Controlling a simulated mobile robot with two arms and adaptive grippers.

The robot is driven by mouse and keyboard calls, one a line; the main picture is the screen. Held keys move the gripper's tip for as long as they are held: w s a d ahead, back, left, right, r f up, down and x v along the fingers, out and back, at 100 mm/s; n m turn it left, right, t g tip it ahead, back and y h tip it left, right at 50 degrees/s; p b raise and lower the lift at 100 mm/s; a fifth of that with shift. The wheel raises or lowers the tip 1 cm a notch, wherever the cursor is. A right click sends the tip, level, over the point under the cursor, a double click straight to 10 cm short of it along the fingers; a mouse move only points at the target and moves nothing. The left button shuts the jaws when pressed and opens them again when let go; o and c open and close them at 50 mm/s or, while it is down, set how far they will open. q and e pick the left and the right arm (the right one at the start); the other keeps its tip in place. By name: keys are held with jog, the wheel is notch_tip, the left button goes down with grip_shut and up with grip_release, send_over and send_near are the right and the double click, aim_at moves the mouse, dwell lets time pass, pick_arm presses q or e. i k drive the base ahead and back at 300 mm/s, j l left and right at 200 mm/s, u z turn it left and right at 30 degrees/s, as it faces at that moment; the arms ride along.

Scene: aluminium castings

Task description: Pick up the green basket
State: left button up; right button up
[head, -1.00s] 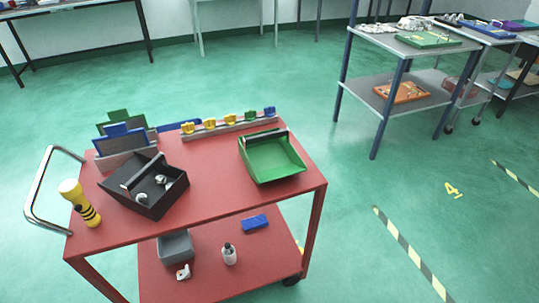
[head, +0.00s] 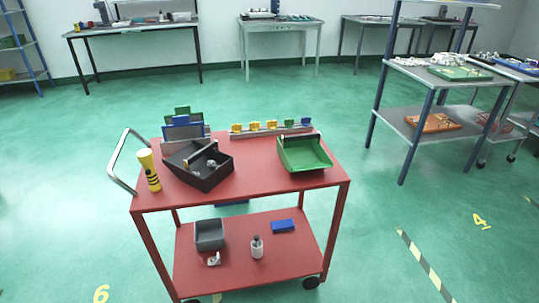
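The green basket (head: 304,154) stands upright on the right part of the red cart's top shelf (head: 255,172). It is an open tray with a dark handle bar across its back, and it looks empty. Neither of my grippers shows in the head view.
A black basket (head: 199,168) with metal parts and a yellow-black cylinder (head: 148,170) stand left of it. A rail with coloured clips (head: 270,129) lies behind. The lower shelf holds a grey bin (head: 210,235), a bottle (head: 257,247) and a blue block (head: 283,226). Floor in front is clear.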

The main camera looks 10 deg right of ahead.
aim_at(298, 153)
jog(key=u, duration=2.4)
jog(key=k+l+u, duration=0.15)
jog(key=l, duration=0.4)
jog(key=k+l+u, duration=0.1)
jog(key=k+l, duration=0.25)
jog(key=l, duration=0.2)
jog(key=k+l+u, duration=0.15)
jog(key=k+l, duration=0.15)
jog(key=l, duration=0.2)
jog(key=k+l+u, duration=0.15)
jog(key=k+l, duration=0.15)
jog(key=l, duration=0.2)
jog(key=k+l+u, duration=0.1)
jog(key=k+l, duration=0.25)
jog(key=l, duration=0.1)
